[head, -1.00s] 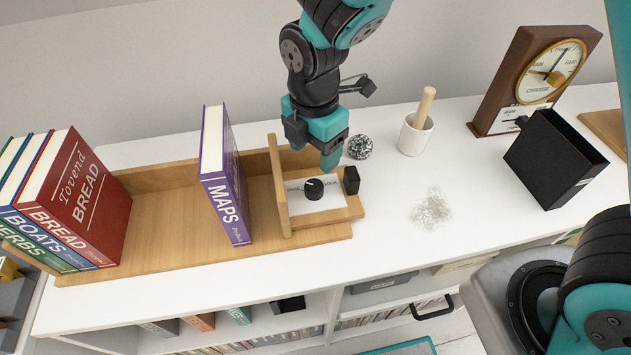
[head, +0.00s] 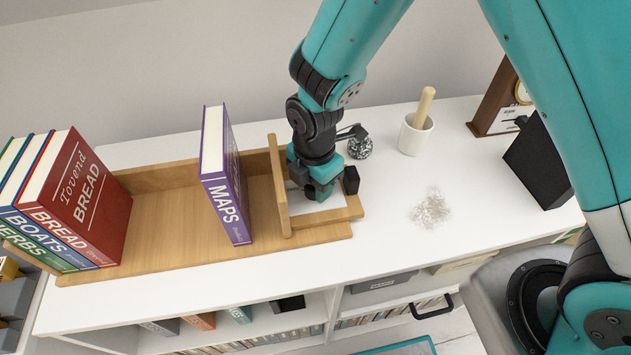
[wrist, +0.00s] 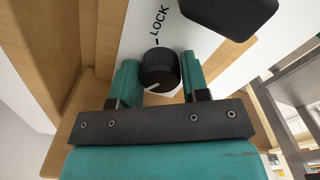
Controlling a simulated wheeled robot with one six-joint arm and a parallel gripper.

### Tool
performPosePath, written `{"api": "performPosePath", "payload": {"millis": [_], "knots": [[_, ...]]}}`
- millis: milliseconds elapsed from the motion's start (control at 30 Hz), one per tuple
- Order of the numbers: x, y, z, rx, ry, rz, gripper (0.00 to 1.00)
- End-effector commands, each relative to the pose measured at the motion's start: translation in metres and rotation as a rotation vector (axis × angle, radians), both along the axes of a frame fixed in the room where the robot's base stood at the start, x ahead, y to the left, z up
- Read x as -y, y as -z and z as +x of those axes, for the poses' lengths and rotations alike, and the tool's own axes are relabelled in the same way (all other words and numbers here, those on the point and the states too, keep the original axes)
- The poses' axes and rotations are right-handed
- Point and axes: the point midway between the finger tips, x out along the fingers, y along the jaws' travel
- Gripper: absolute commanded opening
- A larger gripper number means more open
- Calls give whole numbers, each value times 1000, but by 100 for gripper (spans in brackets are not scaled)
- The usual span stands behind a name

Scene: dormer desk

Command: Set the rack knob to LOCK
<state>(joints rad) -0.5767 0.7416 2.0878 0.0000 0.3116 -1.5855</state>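The rack knob (wrist: 159,70) is a round black dial on a white plate (wrist: 133,42) at the right end of the wooden book rack (head: 178,232). In the wrist view its white pointer line faces down toward my gripper's body, away from the printed word LOCK above it. My gripper (wrist: 160,78) is lowered over the plate, with one teal finger on each side of the knob. No clear gap shows between fingers and knob, but I cannot tell whether they grip it. In the head view my gripper (head: 318,194) hides the knob.
A black block (head: 351,180) stands at the plate's right edge, close to my gripper. A wooden divider (head: 278,185) rises on the left, with the MAPS book (head: 224,180) beyond it. A speckled ball (head: 360,149) and a white mortar (head: 416,134) are behind to the right.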

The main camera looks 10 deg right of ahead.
Motion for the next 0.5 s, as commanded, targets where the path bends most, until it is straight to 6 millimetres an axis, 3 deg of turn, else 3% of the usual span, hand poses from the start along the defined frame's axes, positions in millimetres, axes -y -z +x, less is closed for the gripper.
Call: {"api": "performPosePath", "payload": {"millis": [33,100,500], "knots": [[0,0,0,0,0,0,31],[0,0,0,0,0,0,16],[0,-1,0,-1,63,-1,16]]}}
